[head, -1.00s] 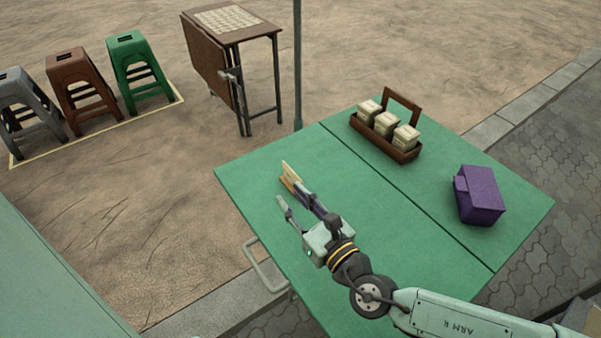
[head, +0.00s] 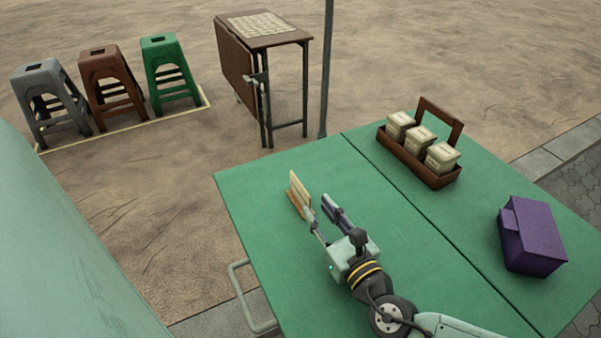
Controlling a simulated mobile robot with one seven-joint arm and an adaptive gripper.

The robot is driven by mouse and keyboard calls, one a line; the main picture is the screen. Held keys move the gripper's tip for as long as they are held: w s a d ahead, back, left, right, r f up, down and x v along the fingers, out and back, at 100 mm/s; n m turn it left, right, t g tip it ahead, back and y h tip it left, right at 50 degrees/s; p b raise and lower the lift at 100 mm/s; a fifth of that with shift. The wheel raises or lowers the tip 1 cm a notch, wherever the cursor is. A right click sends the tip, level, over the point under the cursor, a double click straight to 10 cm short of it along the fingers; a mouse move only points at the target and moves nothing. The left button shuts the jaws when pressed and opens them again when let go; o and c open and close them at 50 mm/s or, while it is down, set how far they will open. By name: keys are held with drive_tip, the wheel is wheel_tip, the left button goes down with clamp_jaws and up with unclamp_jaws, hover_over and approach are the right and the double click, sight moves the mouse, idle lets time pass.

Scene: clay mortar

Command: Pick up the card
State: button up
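The card (head: 299,187) is a thin cream piece standing upright, slightly tilted, with an orange-brown lower part that may be a holder. It is near the left edge of the green table (head: 250,215). My gripper (head: 319,208) is open above the table, to the right of and nearer than the card. Its left finger's tip overlaps the card's lower right edge in the picture; I cannot tell whether they touch. Its right finger is clear of the card, and nothing shows between the fingers.
A brown carrier (head: 433,172) with three cream boxes stands at the table's back right. A purple box (head: 531,236) is at the right. Behind are a pole (head: 326,70), a folding table (head: 238,62) and three stools, green (head: 169,72), brown (head: 108,85) and grey (head: 50,100).

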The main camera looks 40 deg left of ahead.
sight(301, 185)
drive_tip(key=x, duration=0.3)
drive_tip(key=shift+a+p, duration=0.2)
drive_tip(key=shift+p, duration=0.15)
drive_tip(key=p+x, duration=0.1)
drive_tip(key=x, duration=0.2)
drive_tip(key=p+x, duration=0.1)
drive_tip(key=x, duration=0.1)
drive_tip(key=shift+r+p, duration=0.3)
drive_tip(key=shift+r, duration=0.05)
drive_tip(key=shift+w+a+f, duration=0.1)
drive_tip(key=shift+w+a, duration=0.1)
drive_tip(key=shift+a, duration=0.15)
drive_tip(key=shift+c, duration=0.6)
clamp_jaws()
